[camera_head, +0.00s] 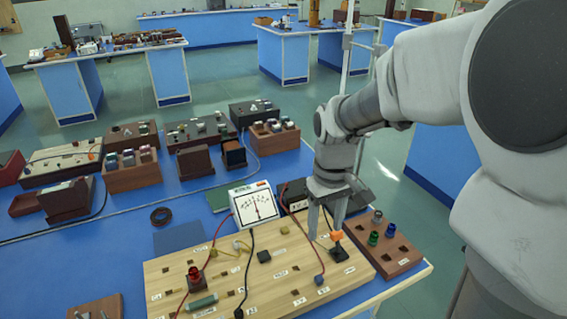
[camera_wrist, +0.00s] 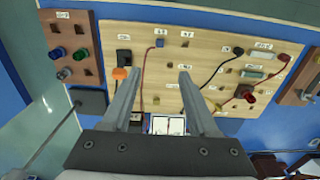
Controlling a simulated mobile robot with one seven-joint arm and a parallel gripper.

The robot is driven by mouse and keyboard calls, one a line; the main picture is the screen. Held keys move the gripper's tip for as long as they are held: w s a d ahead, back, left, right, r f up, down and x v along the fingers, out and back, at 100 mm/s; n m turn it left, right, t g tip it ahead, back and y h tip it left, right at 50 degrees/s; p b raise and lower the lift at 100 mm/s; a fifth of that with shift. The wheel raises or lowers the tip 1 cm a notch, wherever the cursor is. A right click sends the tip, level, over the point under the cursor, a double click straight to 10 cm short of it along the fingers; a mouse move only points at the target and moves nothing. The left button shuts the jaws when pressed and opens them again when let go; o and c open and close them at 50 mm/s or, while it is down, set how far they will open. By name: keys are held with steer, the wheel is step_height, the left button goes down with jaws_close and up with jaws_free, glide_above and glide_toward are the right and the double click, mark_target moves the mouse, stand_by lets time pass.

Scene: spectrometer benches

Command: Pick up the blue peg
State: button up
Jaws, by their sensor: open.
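The blue peg (camera_head: 374,238) stands upright in the brown wooden peg block (camera_head: 408,262) at the right end of the bench. It also shows in the wrist view (camera_wrist: 80,55), near the left side. A green peg (camera_head: 390,230) and a grey peg (camera_head: 377,217) stand close to it in the same block. My gripper (camera_head: 326,228) points down over the right part of the wooden circuit board, to the left of the blue peg. In the wrist view my gripper (camera_wrist: 160,72) has its fingers apart, with nothing held between them.
The circuit board (camera_head: 175,267) carries wires, an orange-topped switch (camera_head: 337,237) near my fingers and a small blue plug (camera_head: 319,280). A meter (camera_head: 255,205) and a dark box (camera_head: 294,194) stand behind. The bench's right edge is close to the peg block.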

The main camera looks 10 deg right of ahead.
steer(key=b, duration=0.2)
glide_above(319, 277)
step_height(319, 277, down, 12)
steer(key=shift+f, duration=0.15)
steer(key=shift+f+b, duration=0.85)
steer(key=shift+f, duration=1.8)
jaws_close()
